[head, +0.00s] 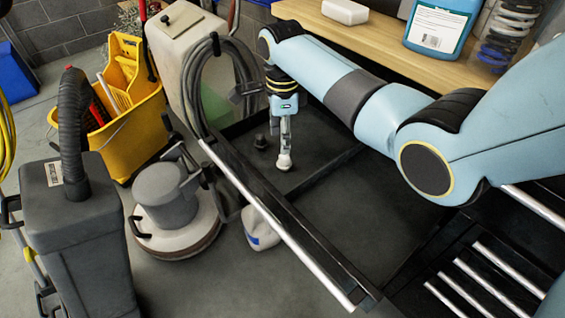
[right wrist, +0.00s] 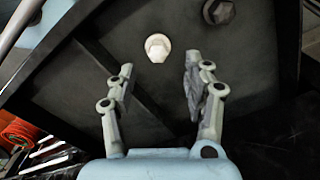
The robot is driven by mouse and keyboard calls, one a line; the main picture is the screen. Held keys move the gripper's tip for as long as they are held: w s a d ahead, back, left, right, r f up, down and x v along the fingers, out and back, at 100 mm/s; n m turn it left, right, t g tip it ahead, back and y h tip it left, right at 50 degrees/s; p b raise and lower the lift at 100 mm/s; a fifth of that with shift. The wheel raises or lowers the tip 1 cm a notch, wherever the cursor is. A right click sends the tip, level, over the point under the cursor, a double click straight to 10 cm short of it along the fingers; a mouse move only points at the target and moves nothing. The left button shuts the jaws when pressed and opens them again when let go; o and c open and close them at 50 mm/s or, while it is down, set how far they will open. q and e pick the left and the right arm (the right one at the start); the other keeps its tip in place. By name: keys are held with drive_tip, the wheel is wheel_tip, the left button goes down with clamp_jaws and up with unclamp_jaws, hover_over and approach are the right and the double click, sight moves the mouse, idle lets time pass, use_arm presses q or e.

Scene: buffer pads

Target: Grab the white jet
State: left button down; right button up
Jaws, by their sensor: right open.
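The white jet (head: 284,163) is a small pale piece on the dark floor of an open drawer. In the right wrist view the white jet (right wrist: 157,47) lies just beyond the fingertips, in line with the gap between them. My right gripper (head: 285,147) points down over it in the head view, and its fingers hide part of the jet's surroundings. In the right wrist view the gripper (right wrist: 158,68) is open with nothing between its fingers. I cannot tell the exact height left between them. My left gripper is not in view.
A dark grey jet (head: 261,142) stands close by in the same drawer compartment. The drawer's front wall (head: 280,215) with a metal rail and a divider (head: 322,170) bound the space. A wooden worktop (head: 385,45) is behind. A floor machine (head: 172,205) stands outside the drawer.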

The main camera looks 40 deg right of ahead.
sight(284, 156)
drive_tip(key=shift+f, duration=0.85)
drive_tip(key=f+b, duration=0.1)
drive_tip(key=f, duration=0.4)
drive_tip(key=shift+s+d+b, duration=0.1)
drive_tip(key=shift+s+b, duration=0.1)
drive_tip(key=shift+b, duration=0.15)
drive_tip(key=shift+r, duration=0.1)
drive_tip(key=shift+c, duration=0.6)
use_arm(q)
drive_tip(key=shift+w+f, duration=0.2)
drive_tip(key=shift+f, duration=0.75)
use_arm(e)
clamp_jaws()
